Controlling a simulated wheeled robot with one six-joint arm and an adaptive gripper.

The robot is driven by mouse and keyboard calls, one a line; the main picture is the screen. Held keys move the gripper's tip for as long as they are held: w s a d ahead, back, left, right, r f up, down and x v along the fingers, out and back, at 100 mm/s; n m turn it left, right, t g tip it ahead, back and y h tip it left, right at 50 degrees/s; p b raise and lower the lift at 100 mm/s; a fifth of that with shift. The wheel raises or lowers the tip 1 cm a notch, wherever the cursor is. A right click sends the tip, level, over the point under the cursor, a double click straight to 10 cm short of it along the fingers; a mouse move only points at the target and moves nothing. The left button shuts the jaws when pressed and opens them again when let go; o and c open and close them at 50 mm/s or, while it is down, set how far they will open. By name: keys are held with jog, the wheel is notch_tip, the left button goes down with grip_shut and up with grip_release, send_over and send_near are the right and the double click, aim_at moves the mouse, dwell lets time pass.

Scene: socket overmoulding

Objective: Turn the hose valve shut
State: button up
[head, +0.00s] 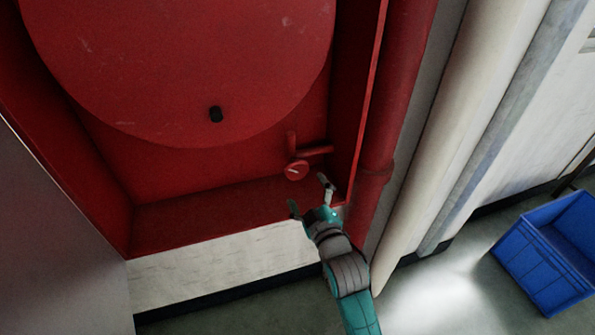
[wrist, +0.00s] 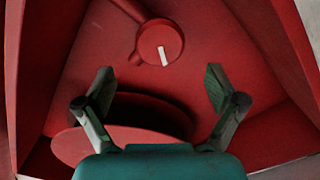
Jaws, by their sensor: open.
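The hose valve (head: 296,171) is a small round red knob on a red pipe inside the red cabinet, low on the right. A pale mark runs across its face. It also shows in the wrist view (wrist: 152,46), ahead of the fingers, with the mark nearly upright. My gripper (head: 311,196) is open and empty at the cabinet's front, just below the valve in the head view. In the wrist view the two fingers (wrist: 157,80) are spread wide, and the valve lies beyond them, apart from both.
A large red hose reel disc (head: 190,60) fills the upper cabinet. The cabinet's right wall (head: 362,100) and a thick red pipe (head: 395,110) stand close to my arm. A blue crate (head: 530,262) sits on the floor at right. The floor in front is clear.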

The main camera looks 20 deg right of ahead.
aim_at(298, 172)
jog(key=w, duration=0.7)
jog(key=shift+w, duration=0.25)
jog(key=c, duration=1.1)
